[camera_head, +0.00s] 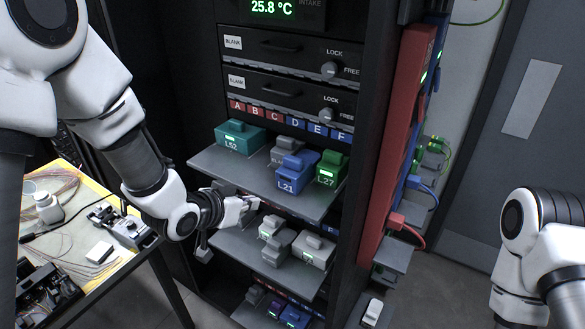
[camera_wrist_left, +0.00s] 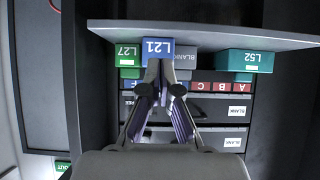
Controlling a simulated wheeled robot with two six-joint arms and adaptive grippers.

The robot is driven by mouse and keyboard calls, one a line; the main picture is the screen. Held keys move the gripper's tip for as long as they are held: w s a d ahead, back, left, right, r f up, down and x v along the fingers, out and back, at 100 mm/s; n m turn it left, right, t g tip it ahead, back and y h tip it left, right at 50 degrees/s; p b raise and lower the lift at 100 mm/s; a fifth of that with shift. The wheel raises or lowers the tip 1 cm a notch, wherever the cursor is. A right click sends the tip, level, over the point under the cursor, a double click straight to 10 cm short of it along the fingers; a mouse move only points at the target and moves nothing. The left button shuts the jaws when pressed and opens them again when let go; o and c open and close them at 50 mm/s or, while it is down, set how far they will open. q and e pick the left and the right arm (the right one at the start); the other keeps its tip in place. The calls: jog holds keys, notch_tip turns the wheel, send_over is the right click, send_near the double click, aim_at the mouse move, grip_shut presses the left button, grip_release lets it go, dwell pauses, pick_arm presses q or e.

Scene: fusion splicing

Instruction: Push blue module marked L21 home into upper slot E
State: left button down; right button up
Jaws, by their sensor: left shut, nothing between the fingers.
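The blue module L21 (camera_head: 291,178) sits on the upper shelf (camera_head: 234,171), below the blue slot labels D and E (camera_head: 323,129). Its front face stands nearer the shelf's front edge than the green module L27 (camera_head: 330,170) on its right. In the left wrist view, which is upside down, L21 (camera_wrist_left: 157,46) appears just beyond the fingertips. My left gripper (camera_head: 250,203) is shut and empty, in front of the shelf and to the left of L21. Its fingers meet in the left wrist view (camera_wrist_left: 166,66); contact with L21 cannot be told. My right gripper is out of view.
A grey blank module (camera_head: 284,150) and teal module L52 (camera_head: 240,136) stand left of L21. A lower shelf (camera_head: 240,243) holds several grey modules. A red vertical panel (camera_head: 395,130) borders the rack's right. A cluttered yellow table (camera_head: 75,228) stands at left.

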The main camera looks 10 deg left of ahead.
aim_at(291, 168)
pick_arm(q)
jog(key=shift+w+d+f+p, duration=0.5)
jog(key=shift+w+d, duration=0.55)
jog(key=shift+w, duration=1.75)
jog(key=shift+w+d+f+p, duration=0.35)
jog(key=shift+w+d+p, duration=0.55)
jog(key=shift+w, duration=1.95)
jog(key=shift+w+d+f+p, duration=0.4)
jog(key=shift+w+d, duration=0.85)
jog(key=shift+w, duration=1.55)
jog(key=s, duration=0.2)
jog(key=s+a+b, duration=0.1)
jog(key=s, duration=0.1)
jog(key=s+a, duration=0.1)
jog(key=s, duration=0.1)
jog(key=shift+s+a+f+b, duration=0.1)
jog(key=shift+s+a+b, duration=0.15)
jog(key=shift+s+b, duration=0.1)
jog(key=shift+s+a, duration=0.2)
jog(key=shift+s, duration=0.25)
